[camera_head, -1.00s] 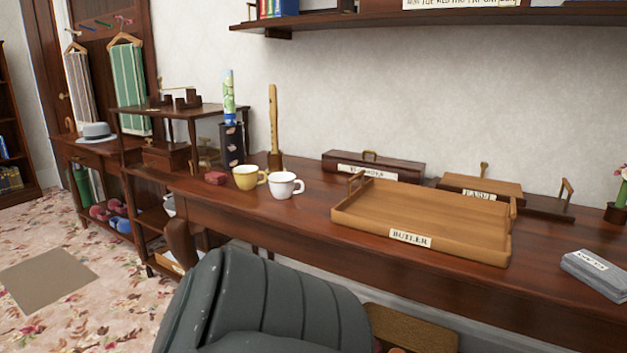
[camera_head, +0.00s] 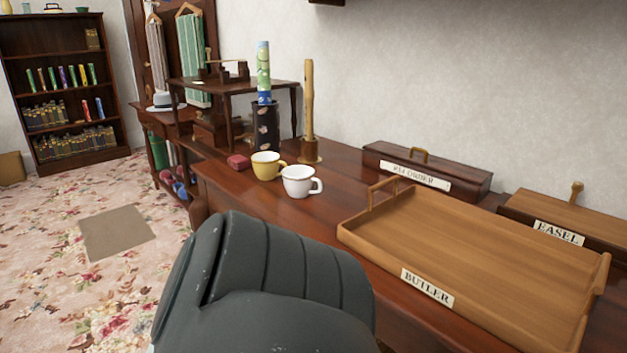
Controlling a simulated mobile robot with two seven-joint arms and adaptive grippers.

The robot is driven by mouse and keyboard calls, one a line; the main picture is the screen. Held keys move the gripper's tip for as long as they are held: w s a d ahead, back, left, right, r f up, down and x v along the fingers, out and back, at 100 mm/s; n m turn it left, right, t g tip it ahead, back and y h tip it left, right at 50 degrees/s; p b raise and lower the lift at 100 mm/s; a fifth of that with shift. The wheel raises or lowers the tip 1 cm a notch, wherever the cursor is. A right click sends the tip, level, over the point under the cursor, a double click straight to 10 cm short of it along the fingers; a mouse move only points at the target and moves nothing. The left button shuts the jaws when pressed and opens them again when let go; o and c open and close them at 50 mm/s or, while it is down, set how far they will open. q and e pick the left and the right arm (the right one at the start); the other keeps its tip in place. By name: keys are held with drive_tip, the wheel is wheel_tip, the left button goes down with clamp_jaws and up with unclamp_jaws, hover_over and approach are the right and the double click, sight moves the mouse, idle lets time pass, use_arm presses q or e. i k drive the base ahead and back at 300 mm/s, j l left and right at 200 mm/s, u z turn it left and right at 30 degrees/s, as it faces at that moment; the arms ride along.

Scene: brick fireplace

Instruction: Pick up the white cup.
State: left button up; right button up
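The white cup (camera_head: 300,182) stands upright on the dark wooden table (camera_head: 345,165), near its front edge and left end. Its handle points to the right, and nothing is holding it. A yellow cup (camera_head: 266,166) stands just behind and to the left of it. Neither of my grippers is in view. A dark grey ribbed part, which looks like part of my own body, fills the lower middle of the view and hides some of the table's front edge.
The BUTLER tray (camera_head: 480,255) covers the table's right part. A dark box (camera_head: 428,170) and the EASEL box (camera_head: 560,225) lie behind it. Flowered floor (camera_head: 75,205) is open at left.

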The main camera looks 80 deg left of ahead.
sight(299, 179)
drive_tip(key=u, duration=2.6)
drive_tip(key=z, duration=0.65)
drive_tip(key=j+z, duration=0.35)
drive_tip(key=k+j+z, duration=0.15)
drive_tip(key=j+z, duration=0.25)
drive_tip(key=k+j+z, duration=0.1)
drive_tip(key=z, duration=0.25)
drive_tip(key=j, duration=0.1)
